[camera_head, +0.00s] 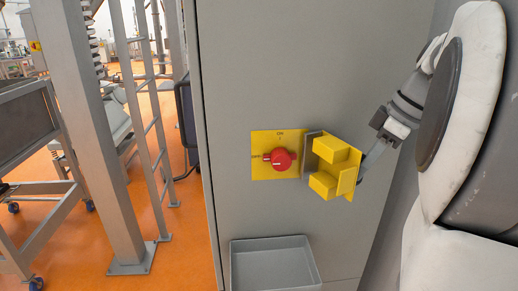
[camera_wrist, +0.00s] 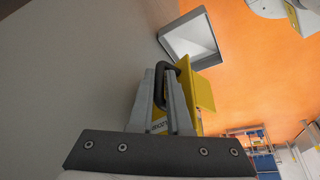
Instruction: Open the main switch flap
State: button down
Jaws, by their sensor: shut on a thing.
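The main switch is a red rotary knob (camera_head: 281,159) on a yellow plate (camera_head: 262,143) on the grey cabinet front. The yellow flap (camera_head: 346,181) stands swung out to the right of the knob, which is uncovered. Two yellow blocks show on the flap's inner side. In the wrist view, the flap (camera_wrist: 202,91) is just beyond and to the right of my fingers. My gripper (camera_wrist: 166,70) is shut on the flap's dark handle (camera_wrist: 172,72). In the head view the flap hides my fingertips; my wrist comes in from the right.
A grey open-topped tray (camera_head: 234,266) is on the cabinet (camera_head: 226,80) below the switch; it also shows in the wrist view (camera_wrist: 169,39). To the left are a steel post (camera_head: 97,130), a ladder frame (camera_head: 146,130) and a cart (camera_head: 42,232) on orange floor.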

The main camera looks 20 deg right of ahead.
jog(key=shift+w+a+r, duration=0.1)
jog(key=shift+w+a, duration=0.1)
jog(key=c, duration=0.9)
grip_release()
jog(key=p+v, duration=0.3)
jog(key=v, duration=1.4)
jog(key=shift+s+d+r+p, duration=0.1)
jog(key=shift+s+d+p, duration=0.1)
jog(key=shift+p, duration=0.2)
